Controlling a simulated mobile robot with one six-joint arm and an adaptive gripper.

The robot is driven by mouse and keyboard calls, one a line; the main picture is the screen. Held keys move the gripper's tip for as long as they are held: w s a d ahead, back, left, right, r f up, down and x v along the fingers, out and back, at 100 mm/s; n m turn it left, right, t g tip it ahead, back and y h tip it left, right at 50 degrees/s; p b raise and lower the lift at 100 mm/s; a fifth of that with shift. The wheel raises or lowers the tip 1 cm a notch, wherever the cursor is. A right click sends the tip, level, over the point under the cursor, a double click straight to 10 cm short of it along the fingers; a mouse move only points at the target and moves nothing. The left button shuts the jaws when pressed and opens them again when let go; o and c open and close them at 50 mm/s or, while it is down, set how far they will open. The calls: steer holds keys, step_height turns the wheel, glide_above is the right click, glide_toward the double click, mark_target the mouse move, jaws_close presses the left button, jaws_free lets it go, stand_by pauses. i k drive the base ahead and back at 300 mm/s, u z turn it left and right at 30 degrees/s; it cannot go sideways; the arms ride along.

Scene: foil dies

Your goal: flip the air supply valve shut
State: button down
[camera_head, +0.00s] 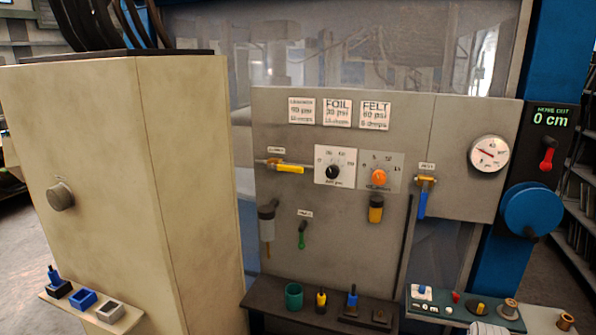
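A ball valve with a yellow lever (290,169) is on the left of the grey panel. Its lever lies nearly level, pointing right, in line with its short brass body. The small label above it is too blurred to read. A second valve with a blue lever (422,204) is on the right of the panel, its lever hanging straight down below a brass body; its label is also hard to read. I cannot tell from the labels which one is the air supply valve. My gripper is not in view.
The grey panel (300,220) also carries a black knob (333,172), an orange knob (379,177), a pressure gauge (488,153) and a green lever (302,237). A beige cabinet (190,170) stands close on the left. A dark shelf (262,302) with small items juts out below.

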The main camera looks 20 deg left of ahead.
mark_target(282, 168)
steer(key=u, duration=2.85)
steer(key=i, duration=0.75)
steer(key=u, duration=0.05)
